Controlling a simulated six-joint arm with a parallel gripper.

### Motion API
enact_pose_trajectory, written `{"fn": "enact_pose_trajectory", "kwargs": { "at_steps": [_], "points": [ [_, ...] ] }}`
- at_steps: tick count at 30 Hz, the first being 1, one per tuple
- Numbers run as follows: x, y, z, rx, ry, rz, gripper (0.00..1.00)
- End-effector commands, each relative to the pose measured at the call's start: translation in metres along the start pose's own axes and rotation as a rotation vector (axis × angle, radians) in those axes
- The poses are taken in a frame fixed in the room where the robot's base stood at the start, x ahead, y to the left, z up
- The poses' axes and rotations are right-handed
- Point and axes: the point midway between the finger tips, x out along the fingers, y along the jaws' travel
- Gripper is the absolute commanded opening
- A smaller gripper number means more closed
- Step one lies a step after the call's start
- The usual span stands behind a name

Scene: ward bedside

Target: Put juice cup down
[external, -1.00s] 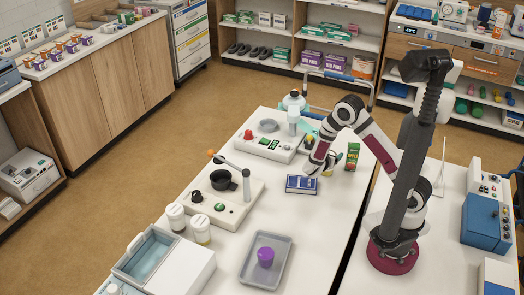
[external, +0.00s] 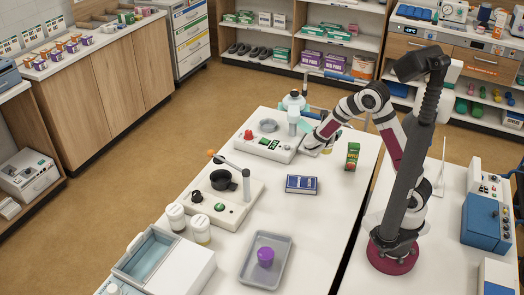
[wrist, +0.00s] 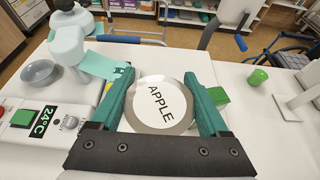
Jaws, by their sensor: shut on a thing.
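The juice cup (wrist: 160,103) shows from above in the wrist view, with a round white lid reading "APPLE" and a grey rim. My gripper (wrist: 160,80) is shut on it, with a teal finger on each side. In the external view my gripper (external: 315,148) is at the right end of the white device with the red knob. The cup is mostly hidden there. I cannot tell whether its base touches the table.
A white device (external: 268,143) stands left of my gripper, with a dispenser (external: 293,112) behind. A green carton (external: 353,156) stands to the right, and a blue box (external: 301,184) lies nearer. The white table (external: 322,220) is clear beside the box.

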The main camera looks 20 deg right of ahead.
Motion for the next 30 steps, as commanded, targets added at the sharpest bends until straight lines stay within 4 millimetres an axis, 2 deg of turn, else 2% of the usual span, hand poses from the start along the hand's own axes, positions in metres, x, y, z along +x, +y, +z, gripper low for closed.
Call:
{"fn": "enact_pose_trajectory", "kwargs": {
  "at_steps": [5, 7, 9, 12, 17, 20, 25, 30],
  "points": [
    [0.003, 0.065, 0.003, -0.055, 0.009, 0.197, 0.11],
    [0.000, 0.098, 0.003, -0.093, 0.010, 0.299, 0.11],
    [-0.004, 0.132, 0.004, -0.139, 0.010, 0.408, 0.11],
    [-0.013, 0.171, 0.004, -0.207, 0.005, 0.537, 0.11],
    [-0.024, 0.204, -0.001, -0.274, -0.001, 0.643, 0.11],
    [-0.034, 0.223, -0.020, -0.284, 0.000, 0.656, 0.11],
    [-0.054, 0.262, -0.064, -0.281, -0.001, 0.654, 0.11],
    [-0.066, 0.286, -0.090, -0.279, -0.002, 0.651, 0.11]
  ]
}}
